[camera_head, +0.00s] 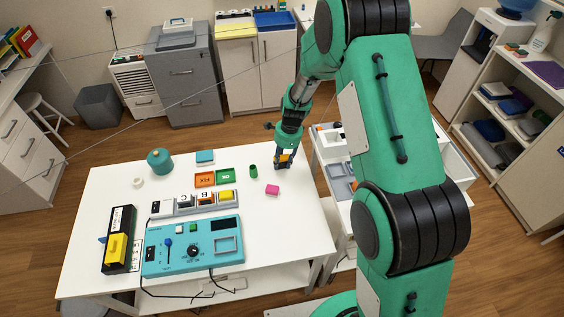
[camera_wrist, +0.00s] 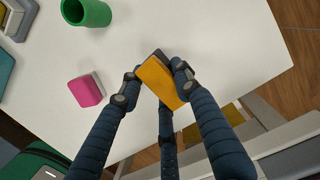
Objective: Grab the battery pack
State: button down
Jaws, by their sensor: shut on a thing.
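My gripper (camera_wrist: 158,80) is shut on an orange block with a dark grey end, which I take to be the battery pack (camera_wrist: 160,83). Its fingers press on the block from both sides, and a third finger is below it in the wrist view. In the head view my gripper (camera_head: 284,160) is at the right end of the white table, with a bit of the orange block (camera_head: 284,157) between its fingers. I cannot tell whether the block touches the table.
A pink block (camera_head: 272,189) and a green cup (camera_head: 253,171) stand close by on the white table (camera_head: 290,230). Green and orange trays (camera_head: 205,180), a blue control panel (camera_head: 193,250) and a teal round container (camera_head: 160,161) are further left. A white cart (camera_head: 335,150) stands right.

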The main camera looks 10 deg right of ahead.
aim_at(282, 158)
jog(key=shift+r, duration=0.75)
notch_tip(282, 158, up, 2)
jog(key=shift+r+p, duration=0.2)
jog(key=shift+p, duration=0.3)
jog(key=s, duration=0.5)
jog(key=s+d+p, duration=0.1)
jog(key=s, duration=0.4)
jog(key=s+r, duration=0.1)
jog(key=s, duration=0.4)
jog(key=shift+s+d+p, duration=0.2)
jog(key=shift+s+p, duration=0.1)
jog(key=shift+p, duration=0.05)
jog(key=shift+s, duration=0.15)
jog(key=shift+s, duration=0.1)
